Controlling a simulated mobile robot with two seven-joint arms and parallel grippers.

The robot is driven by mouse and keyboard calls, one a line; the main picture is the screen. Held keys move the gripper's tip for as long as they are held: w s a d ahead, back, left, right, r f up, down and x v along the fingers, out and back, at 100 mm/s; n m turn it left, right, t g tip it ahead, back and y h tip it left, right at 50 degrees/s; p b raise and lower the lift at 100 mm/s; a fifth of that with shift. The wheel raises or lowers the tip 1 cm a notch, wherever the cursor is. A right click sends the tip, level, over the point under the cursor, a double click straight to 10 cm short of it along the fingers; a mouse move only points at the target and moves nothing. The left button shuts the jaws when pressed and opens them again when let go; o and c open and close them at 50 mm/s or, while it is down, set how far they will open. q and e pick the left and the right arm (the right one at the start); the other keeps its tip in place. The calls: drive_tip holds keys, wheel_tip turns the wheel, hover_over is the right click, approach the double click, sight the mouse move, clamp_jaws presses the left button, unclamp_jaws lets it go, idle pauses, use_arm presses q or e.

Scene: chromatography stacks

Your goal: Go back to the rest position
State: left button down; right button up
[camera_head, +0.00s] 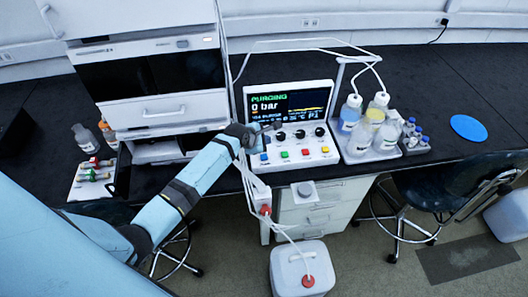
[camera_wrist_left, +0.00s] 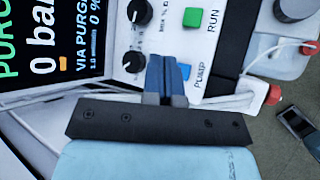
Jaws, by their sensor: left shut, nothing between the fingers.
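The control panel (camera_head: 290,128) stands on the black bench in the head view, its screen (camera_head: 288,104) showing "PURGING" and "0 bar". My left gripper (camera_head: 266,127) reaches in from the left to the left side of the panel, near its knobs. In the left wrist view its fingers (camera_wrist_left: 166,72) are together and empty, in front of the panel beside the blue PUMP button (camera_wrist_left: 184,70). The green RUN button (camera_wrist_left: 193,17) and black knobs (camera_wrist_left: 139,11) are close by. Whether the fingertips touch the panel cannot be told. My right gripper is not in view.
A white instrument stack (camera_head: 150,75) stands left of the panel. Bottles in a tray (camera_head: 392,152) stand to its right, with tubing overhead. A white canister (camera_head: 302,268) is on the floor below. A blue disc (camera_head: 468,127) lies on the open bench at right.

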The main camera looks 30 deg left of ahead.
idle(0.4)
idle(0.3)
use_arm(q)
drive_tip(key=shift+s+d+f, duration=0.1)
drive_tip(key=shift+s+f, duration=0.15)
drive_tip(key=s+d+m, duration=0.4)
drive_tip(key=s+m, duration=0.5)
drive_tip(key=s, duration=0.2)
drive_tip(key=s+d+f+m+t, duration=0.1)
drive_tip(key=s+d+m, duration=0.3)
drive_tip(key=s+m, duration=0.4)
drive_tip(key=s+d+m+t, duration=0.1)
drive_tip(key=s+d+m, duration=0.2)
drive_tip(key=s+m, duration=0.6)
drive_tip(key=s, duration=0.5)
drive_tip(key=shift+d+f+m+h, duration=0.3)
drive_tip(key=shift+d+f, duration=0.05)
drive_tip(key=shift+d, duration=0.05)
